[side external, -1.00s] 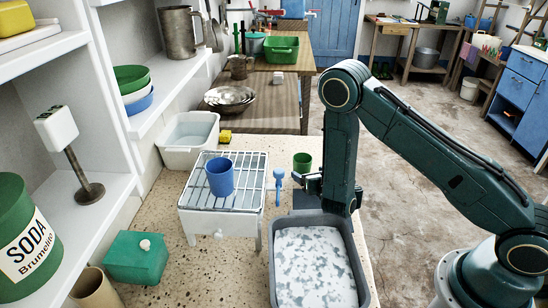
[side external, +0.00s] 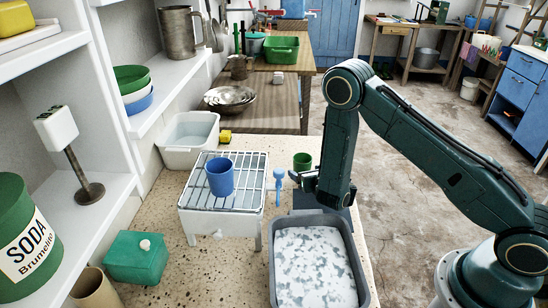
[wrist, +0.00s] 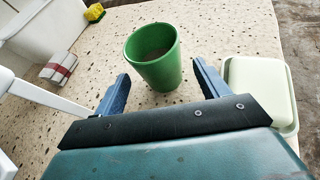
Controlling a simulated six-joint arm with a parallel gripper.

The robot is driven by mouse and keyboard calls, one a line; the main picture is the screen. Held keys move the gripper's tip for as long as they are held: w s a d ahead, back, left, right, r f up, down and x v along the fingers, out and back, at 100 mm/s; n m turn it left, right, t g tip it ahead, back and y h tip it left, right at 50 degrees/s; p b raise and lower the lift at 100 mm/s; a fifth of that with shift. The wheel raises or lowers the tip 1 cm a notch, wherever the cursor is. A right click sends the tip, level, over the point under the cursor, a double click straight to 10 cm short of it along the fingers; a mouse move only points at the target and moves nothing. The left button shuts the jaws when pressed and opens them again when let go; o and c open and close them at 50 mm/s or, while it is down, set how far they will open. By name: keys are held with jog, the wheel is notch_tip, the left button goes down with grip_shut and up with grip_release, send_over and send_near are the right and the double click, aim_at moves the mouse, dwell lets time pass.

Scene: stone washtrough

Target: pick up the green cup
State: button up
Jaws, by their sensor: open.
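The green cup (side external: 302,161) stands upright on the speckled stone top, beyond my gripper in the side view. In the wrist view the green cup (wrist: 154,57) is just ahead of my gripper, between the lines of the two fingers, with its open top visible. My gripper (wrist: 158,88) is open and empty, its blue fingertips on either side of the cup's near lower part. I cannot tell whether either finger touches it. In the side view my gripper (side external: 301,179) is low beside the cup, partly hidden by my arm.
A white wire-topped rack (side external: 205,201) with a blue cup (side external: 219,177) on it stands to the left. A grey basin of suds (side external: 316,268) is in front. A pale green box (wrist: 259,88) lies right of the fingers. A yellow sponge (wrist: 95,12) is farther back.

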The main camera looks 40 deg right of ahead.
aim_at(300, 168)
jog(key=shift+x, duration=2.5)
jog(key=shift+c, duration=0.4)
jog(key=c, duration=1.1)
